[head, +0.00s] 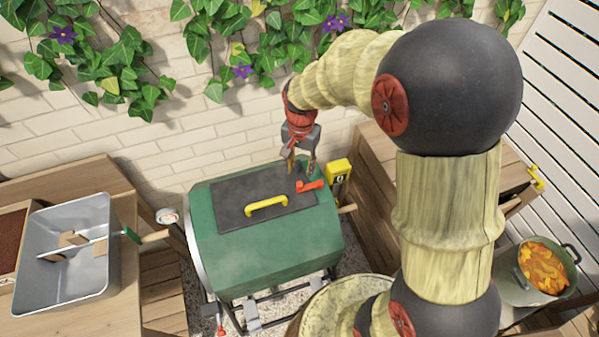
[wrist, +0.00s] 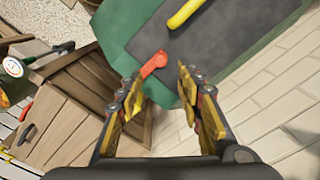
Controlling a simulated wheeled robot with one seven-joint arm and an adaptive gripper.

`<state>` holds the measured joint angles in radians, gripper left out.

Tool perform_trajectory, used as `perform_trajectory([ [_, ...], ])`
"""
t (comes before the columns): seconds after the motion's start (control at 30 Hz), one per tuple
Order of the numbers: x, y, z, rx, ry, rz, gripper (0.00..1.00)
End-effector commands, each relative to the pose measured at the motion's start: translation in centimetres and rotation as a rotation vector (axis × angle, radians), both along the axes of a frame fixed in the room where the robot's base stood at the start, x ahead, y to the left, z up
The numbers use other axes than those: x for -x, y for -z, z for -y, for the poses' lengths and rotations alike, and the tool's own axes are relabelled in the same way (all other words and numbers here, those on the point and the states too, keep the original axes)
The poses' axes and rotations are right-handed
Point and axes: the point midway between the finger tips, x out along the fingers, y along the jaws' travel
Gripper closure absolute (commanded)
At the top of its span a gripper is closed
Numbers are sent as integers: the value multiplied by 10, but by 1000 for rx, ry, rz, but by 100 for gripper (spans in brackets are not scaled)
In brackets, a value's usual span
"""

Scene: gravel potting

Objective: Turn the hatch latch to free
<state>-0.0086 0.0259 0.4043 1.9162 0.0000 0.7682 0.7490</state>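The hatch latch is a small red lever (head: 311,185) at the right edge of the dark hatch (head: 235,203) on top of the green drum (head: 270,248). In the wrist view the red latch (wrist: 153,64) lies just beyond my fingertips, nearer the left finger. The hatch has a yellow handle (head: 266,206). My gripper (head: 301,168) points down above the latch end of the drum. In the wrist view my gripper (wrist: 160,85) is open, with a wide gap between its fingers and nothing held. Whether a finger touches the latch cannot be told.
A yellow box (head: 339,172) stands right beside the drum. A grey metal tray (head: 65,290) with several small brown pieces is on the left wooden bench. A pot of orange pieces (head: 541,270) is at the right. A brick wall (head: 190,140) with ivy rises close behind.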

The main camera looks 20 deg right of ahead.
Motion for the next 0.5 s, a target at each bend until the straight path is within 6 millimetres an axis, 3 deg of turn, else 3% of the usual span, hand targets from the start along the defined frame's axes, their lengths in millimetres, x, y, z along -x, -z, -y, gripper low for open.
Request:
perform_trajectory([
  [0.27, -6, 21, 0, 0, 47, -30, 63],
  [0.5, -6, 57, 0, -1, 46, -30, 63],
])
